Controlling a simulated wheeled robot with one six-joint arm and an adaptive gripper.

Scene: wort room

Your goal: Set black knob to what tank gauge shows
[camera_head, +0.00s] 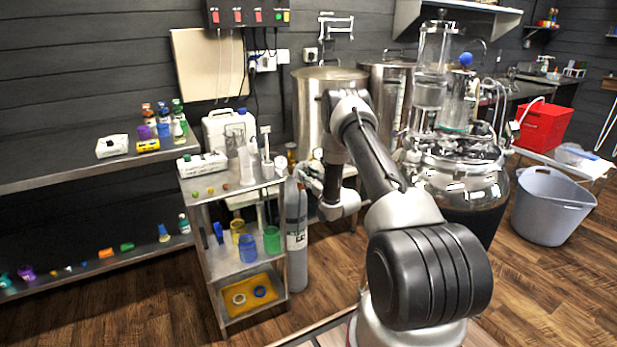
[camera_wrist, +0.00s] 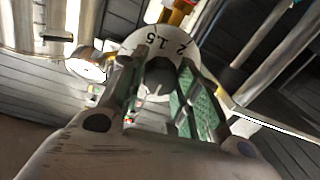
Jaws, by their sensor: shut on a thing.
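The black knob (camera_wrist: 160,70) sits at the centre of a white dial (camera_wrist: 141,42) in the wrist view. The marks 1.5 and 2 are readable on the dial; the rest of its scale is hidden or cut off. My gripper (camera_wrist: 157,83), with green finger pads, is shut on the knob, one finger on each side. The knob's pointer is not clear. A small round whitish face (camera_wrist: 90,66) in a metal rim shows left of the dial, possibly a gauge; its reading is not legible. In the head view my arm hides the knob and much of the steel tank (camera_head: 314,95).
A steel cart (camera_head: 235,195) with small items stands left of my arm, with a grey cylinder (camera_head: 296,235) beside it. A large glass vessel (camera_head: 470,190) with dark liquid is close on the right. A grey tub (camera_head: 550,207) is on the floor at far right.

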